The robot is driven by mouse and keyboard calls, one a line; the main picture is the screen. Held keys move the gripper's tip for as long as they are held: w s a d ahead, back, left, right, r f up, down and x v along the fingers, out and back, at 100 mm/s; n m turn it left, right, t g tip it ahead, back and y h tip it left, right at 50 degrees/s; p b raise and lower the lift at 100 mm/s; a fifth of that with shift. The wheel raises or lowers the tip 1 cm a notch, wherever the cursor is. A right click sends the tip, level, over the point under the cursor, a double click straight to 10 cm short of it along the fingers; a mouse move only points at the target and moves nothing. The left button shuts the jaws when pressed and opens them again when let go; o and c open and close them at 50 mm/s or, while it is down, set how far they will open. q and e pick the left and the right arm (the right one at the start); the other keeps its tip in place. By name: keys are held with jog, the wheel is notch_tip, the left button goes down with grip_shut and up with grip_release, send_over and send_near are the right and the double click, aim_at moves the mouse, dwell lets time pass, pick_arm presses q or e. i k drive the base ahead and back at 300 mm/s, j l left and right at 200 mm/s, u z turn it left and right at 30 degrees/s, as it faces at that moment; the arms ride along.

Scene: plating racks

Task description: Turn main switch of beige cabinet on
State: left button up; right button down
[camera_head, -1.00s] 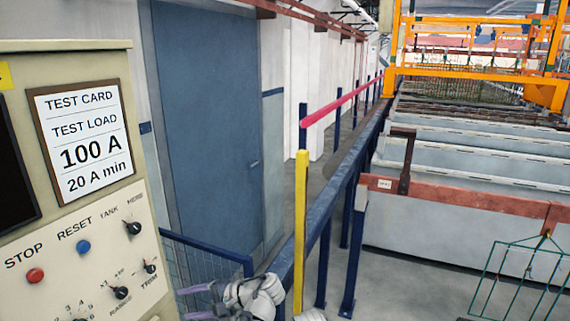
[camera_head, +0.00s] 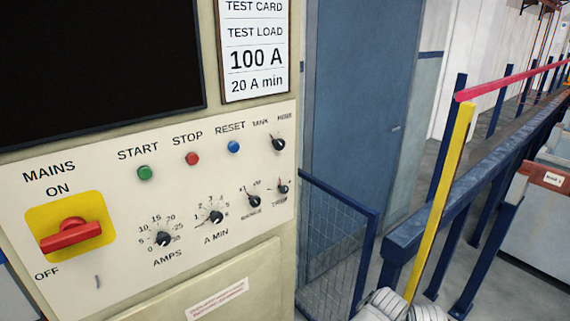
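The beige cabinet (camera_head: 270,260) fills the left of the head view, with a pale control panel (camera_head: 120,225) on its front. The main switch is a red rotary handle (camera_head: 70,234) on a yellow square plate (camera_head: 92,208), under the word MAINS. The handle lies nearly level, its grip end toward the left, near the OFF label at lower left. The ON label is above the plate. No gripper fingers show in the view. White rounded parts at the bottom edge look like my own arm.
The panel also has green START (camera_head: 145,173), red STOP (camera_head: 192,158) and blue RESET (camera_head: 233,147) buttons, with several black knobs. A dark screen (camera_head: 90,60) is above. A blue mesh gate (camera_head: 335,235), a yellow post (camera_head: 440,200) and a blue rail (camera_head: 470,185) stand to the right.

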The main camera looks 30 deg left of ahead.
aim_at(73, 230)
jog(key=u, duration=2.45)
